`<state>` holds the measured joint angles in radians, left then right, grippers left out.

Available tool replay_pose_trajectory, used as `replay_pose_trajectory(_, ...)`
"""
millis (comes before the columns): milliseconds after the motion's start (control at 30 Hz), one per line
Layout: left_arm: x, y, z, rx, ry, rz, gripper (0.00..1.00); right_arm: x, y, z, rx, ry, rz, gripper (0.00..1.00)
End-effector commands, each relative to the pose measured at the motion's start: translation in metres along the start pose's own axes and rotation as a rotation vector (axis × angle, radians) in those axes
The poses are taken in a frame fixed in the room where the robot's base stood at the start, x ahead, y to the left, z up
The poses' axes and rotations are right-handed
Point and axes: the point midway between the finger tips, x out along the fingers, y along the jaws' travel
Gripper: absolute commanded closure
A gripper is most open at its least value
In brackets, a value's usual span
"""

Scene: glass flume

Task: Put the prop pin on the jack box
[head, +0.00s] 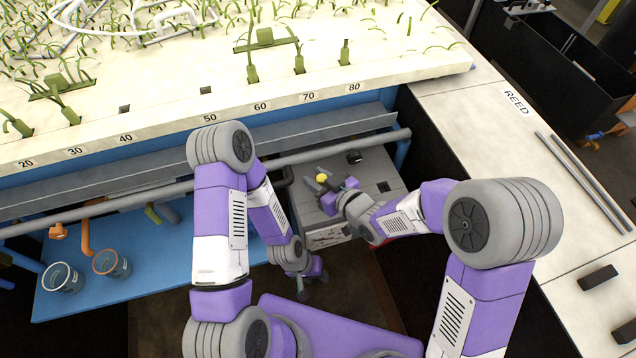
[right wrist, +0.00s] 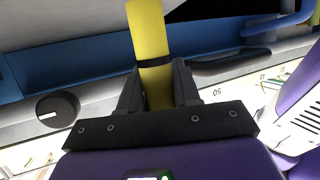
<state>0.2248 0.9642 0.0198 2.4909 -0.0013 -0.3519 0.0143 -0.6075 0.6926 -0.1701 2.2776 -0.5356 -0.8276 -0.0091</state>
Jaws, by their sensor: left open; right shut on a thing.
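The prop pin is yellow with a dark band in the right wrist view (right wrist: 150,35). The gripper is over the left part of what looks like the jack box (head: 376,172), a pale grey box below the rail. Whether the pin touches the box is hidden. My left gripper (head: 312,284) is open, low in front of the box, and partly hidden by my arm.
A grey rail (head: 280,162) runs above the blue shelf (head: 140,262). Two cups (head: 62,278) and (head: 110,264) stand on the shelf at left. A black knob (head: 354,156) is at the box's back; a dark knob (right wrist: 58,108) shows in the wrist view. The planted bed (head: 200,90) lies above.

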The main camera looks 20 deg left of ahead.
Motion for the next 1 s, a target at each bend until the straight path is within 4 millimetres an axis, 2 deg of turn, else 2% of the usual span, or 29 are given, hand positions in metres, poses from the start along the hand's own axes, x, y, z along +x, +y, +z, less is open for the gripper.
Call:
replay_pose_trajectory(67,0.0050,-0.0019,-0.0002,0.000,0.000,0.000,0.57,0.0041,0.0001,0.0113,-0.001,-0.001,0.000,1.00)
replay_pose_trajectory(467,0.0090,-0.0034,-0.0005,0.000,0.000,0.000,0.57,0.0053,0.0007,0.0142,0.000,0.002,0.002,1.00)
replay_pose_trajectory(500,0.0081,-0.0030,-0.0004,0.000,0.000,0.000,0.57,0.0049,0.0006,0.0139,0.000,0.000,0.002,0.63)
replay_pose_trajectory(633,0.0075,-0.0028,-0.0004,0.000,0.000,0.000,0.57,0.0047,0.0006,0.0134,0.000,0.000,0.002,0.43)
replay_pose_trajectory(1000,0.0042,-0.0016,-0.0003,0.000,0.000,0.000,0.57,0.0038,0.0004,0.0108,0.000,0.000,0.001,0.42)
